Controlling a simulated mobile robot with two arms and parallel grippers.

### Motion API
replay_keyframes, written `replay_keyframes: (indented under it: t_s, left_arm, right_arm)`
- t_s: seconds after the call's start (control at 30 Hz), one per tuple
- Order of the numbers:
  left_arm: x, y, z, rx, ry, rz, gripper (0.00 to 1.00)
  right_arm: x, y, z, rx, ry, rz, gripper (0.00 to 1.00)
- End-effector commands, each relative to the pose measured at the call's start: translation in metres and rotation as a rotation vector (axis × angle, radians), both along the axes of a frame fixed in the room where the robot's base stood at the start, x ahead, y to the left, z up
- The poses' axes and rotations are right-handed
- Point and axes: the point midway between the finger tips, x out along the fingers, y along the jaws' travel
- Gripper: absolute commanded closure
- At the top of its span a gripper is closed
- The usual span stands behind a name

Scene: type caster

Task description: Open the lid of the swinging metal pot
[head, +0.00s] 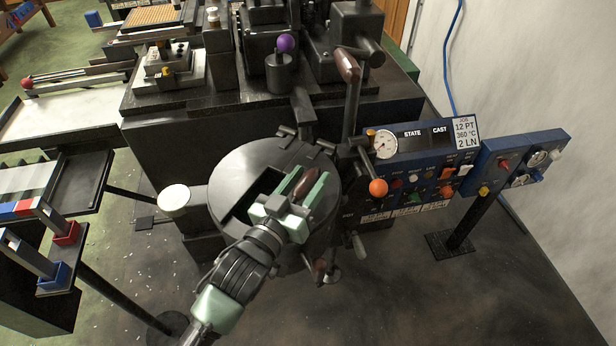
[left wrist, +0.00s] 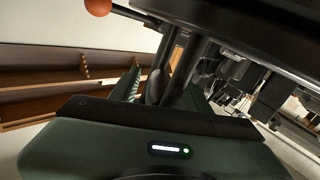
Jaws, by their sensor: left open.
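The metal pot (head: 237,163) is a round, dark vessel in the middle of the head view, in front of the machine. A dark recess shows in its top, left of my gripper. A brown handle (head: 307,182) stands up from the top. My left gripper (head: 297,192) is over the pot, with its green-padded fingers open around or right beside the handle. In the left wrist view, a dark upright shape (left wrist: 155,85) shows between the fingers; contact cannot be told. The gripper hides the handle's base and part of the pot's top. My right gripper is not in view.
A lever with an orange knob (head: 378,187) and a blue control panel (head: 425,175) stand close on the right. A white round pad (head: 174,198) is left of the pot. The dark machine block (head: 190,130) is behind. Open floor (head: 450,300) lies at front right.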

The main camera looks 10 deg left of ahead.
Motion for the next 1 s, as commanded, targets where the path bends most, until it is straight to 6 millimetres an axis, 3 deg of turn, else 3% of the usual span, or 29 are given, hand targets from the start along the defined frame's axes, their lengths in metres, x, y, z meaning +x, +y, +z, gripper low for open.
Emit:
replay_keyframes:
  t_s: [0.17, 0.37, 1.0]
  left_arm:
    - [0.0002, -0.0001, -0.0001, 0.0, 0.0, 0.0, 0.53]
    - [0.0, 0.0001, 0.0, 0.0, 0.0, 0.0, 1.0]
    - [0.0, 0.0002, 0.0002, 0.0, -0.001, 0.0, 1.0]
  right_arm:
    - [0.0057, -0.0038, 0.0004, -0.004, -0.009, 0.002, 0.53]
    - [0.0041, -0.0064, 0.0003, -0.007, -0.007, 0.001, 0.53]
    - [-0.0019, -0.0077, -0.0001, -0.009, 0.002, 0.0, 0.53]
